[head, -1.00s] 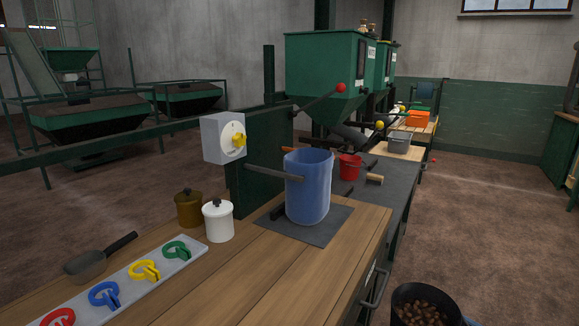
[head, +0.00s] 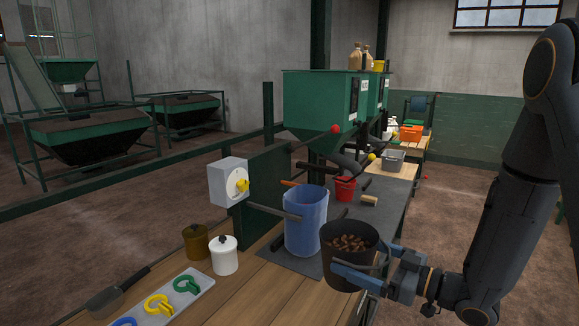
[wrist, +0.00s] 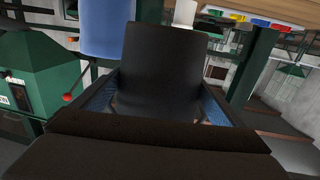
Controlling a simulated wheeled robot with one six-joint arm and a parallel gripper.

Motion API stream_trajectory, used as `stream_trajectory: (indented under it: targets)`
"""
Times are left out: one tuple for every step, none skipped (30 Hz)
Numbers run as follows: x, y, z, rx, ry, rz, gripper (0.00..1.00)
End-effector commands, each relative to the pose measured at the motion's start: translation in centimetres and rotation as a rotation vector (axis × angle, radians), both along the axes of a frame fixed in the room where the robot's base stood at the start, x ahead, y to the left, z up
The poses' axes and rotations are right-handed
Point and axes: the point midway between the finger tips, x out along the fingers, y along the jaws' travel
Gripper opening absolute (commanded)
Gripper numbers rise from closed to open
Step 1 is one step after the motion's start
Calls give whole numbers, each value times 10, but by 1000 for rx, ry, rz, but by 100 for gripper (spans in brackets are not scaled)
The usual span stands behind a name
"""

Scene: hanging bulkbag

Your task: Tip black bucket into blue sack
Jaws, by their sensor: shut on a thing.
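My gripper (head: 375,277) is shut on the black bucket (head: 345,275), its blue fingers around the bucket's side. The bucket is upright and holds several brown nut-like pieces (head: 350,243). It is held to the right of the blue sack (head: 305,225), in front of it in the head view. The sack hangs open-topped on bars above a dark mat. In the wrist view the black bucket (wrist: 175,70) fills the middle, and the blue sack (wrist: 106,28) shows behind it at the upper left. The inside of the sack is hidden.
A grey box with a yellow knob (head: 230,183) stands left of the sack. A white jar (head: 224,258) and a brown jar (head: 195,243) stand on the wooden bench. A red bucket (head: 345,190) is behind the sack. A green hopper (head: 318,102) stands further back.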

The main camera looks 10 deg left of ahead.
Motion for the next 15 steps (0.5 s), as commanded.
stream_trajectory:
  targets:
    - [4, 24, 19, 0, -13, 22, 45]
    - [6, 35, 27, -1, -12, 29, 45]
    - [8, 50, 39, 1, -14, 39, 45]
    - [9, 61, 48, 1, -14, 44, 45]
    - [9, 73, 56, 2, -14, 52, 45]
    - [10, 87, 68, 4, -15, 59, 45]
    - [9, 96, 76, 4, -14, 65, 45]
    - [9, 106, 84, 7, -15, 69, 45]
    - [7, 118, 94, 8, -13, 76, 45]
    - [6, 127, 102, 10, -14, 80, 45]
    - [5, 135, 109, 12, -13, 85, 45]
    - [3, 145, 118, 13, -12, 90, 45]
    - [1, 153, 125, 17, -12, 95, 45]
    - [-1, 160, 132, 17, -13, 99, 45]
    - [-4, 169, 140, 20, -10, 104, 45]
